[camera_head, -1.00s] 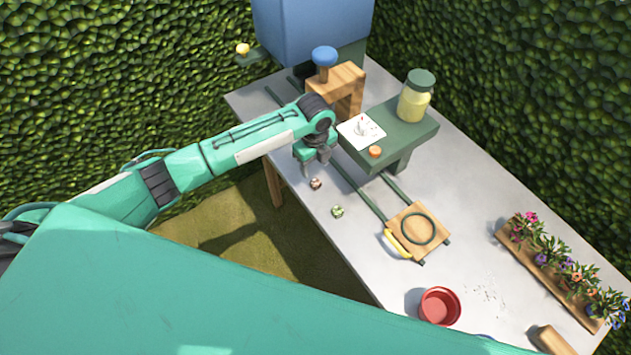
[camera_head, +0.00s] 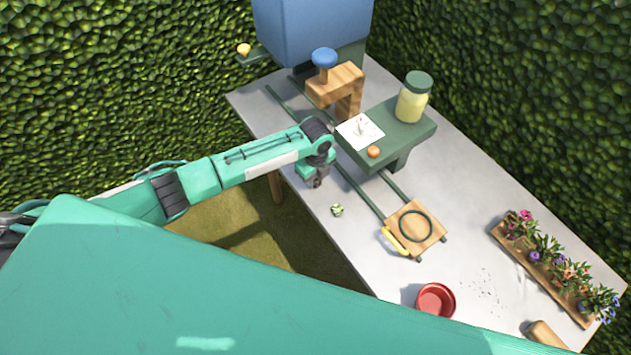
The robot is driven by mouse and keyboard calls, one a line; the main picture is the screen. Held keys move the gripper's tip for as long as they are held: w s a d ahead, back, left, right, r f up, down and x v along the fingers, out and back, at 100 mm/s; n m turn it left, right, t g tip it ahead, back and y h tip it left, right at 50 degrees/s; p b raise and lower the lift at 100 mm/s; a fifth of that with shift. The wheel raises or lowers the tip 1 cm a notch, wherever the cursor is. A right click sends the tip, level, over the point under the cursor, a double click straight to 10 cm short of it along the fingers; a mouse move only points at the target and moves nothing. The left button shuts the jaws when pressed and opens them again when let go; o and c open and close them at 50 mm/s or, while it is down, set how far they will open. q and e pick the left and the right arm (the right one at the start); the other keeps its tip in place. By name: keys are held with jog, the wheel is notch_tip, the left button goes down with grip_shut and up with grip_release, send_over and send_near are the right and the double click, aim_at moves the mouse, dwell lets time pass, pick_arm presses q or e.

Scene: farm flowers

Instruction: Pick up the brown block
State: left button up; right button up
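My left gripper (camera_head: 315,181) points down at the left part of the grey table. Its fingertips are at the spot where a small brownish block showed a second ago. That block is now hidden by the gripper, or too small to tell apart from the fingers. I cannot tell whether the fingers are open or shut on it. A small green block (camera_head: 337,210) lies on the table just below and right of the gripper. My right gripper is not in view.
A green stand (camera_head: 412,136) with a jar (camera_head: 413,96) and a wooden arch (camera_head: 347,92) rise behind the gripper. A wooden plate with a ring (camera_head: 427,217), a red pot (camera_head: 436,300), a tan block (camera_head: 546,335) and a flower planter (camera_head: 510,255) stand to the right.

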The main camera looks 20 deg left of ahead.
pick_arm(q)
jog(key=c, duration=0.3)
jog(key=shift+c, duration=0.2)
jog(key=shift+r, duration=0.1)
